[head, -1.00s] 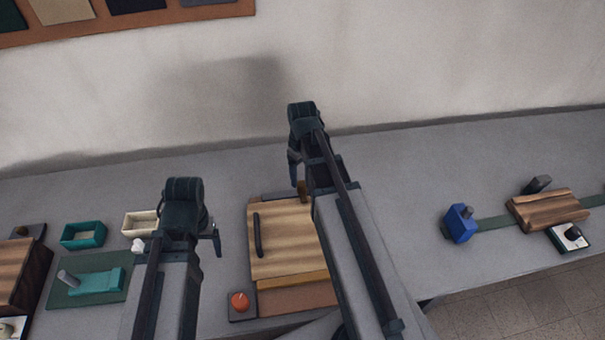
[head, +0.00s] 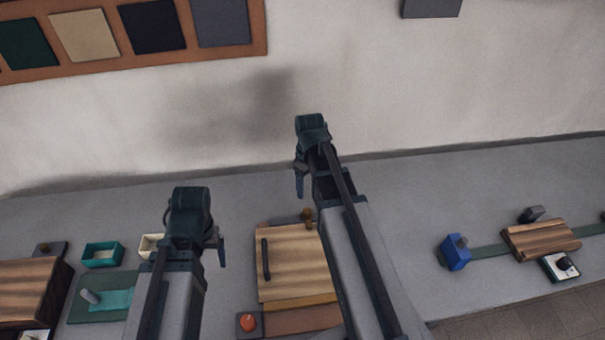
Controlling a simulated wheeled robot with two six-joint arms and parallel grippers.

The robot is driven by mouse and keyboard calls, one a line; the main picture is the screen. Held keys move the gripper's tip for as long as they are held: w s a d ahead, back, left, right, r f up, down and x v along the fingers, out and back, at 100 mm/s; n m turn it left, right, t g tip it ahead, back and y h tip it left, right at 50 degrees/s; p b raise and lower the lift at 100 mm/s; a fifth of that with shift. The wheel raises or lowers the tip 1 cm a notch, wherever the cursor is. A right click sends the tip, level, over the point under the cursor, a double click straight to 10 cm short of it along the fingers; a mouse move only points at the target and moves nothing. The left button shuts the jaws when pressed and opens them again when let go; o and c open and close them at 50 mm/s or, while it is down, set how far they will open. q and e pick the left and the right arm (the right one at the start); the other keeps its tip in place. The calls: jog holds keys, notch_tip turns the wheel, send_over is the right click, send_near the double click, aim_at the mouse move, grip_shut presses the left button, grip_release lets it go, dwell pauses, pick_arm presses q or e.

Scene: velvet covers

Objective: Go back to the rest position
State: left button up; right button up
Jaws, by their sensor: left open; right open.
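My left gripper (head: 220,252) hangs over the left-middle of the grey worktop, between a small cream box and a wooden board. My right gripper (head: 299,187) is raised above the back of the worktop, behind the wooden board (head: 292,265) with its dark handle. Both grippers are open, and I see nothing held in either. Their fingers are seen mostly from the side and partly hidden by my own arms.
The worktop (head: 410,205) is clear behind the grippers. At left are a teal box (head: 102,254), a cream box (head: 150,246), a green mat (head: 80,309) and a wooden block (head: 25,290). A red knob (head: 248,322) is in front. At right stand a blue block (head: 455,252) and a wooden piece (head: 540,240).

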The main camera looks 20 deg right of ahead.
jog(key=s+a, duration=0.6)
jog(key=a, duration=0.4)
jog(key=s+a+h, duration=0.1)
jog(key=s+a, duration=0.5)
jog(key=a, duration=0.5)
jog(key=shift+s, duration=0.3)
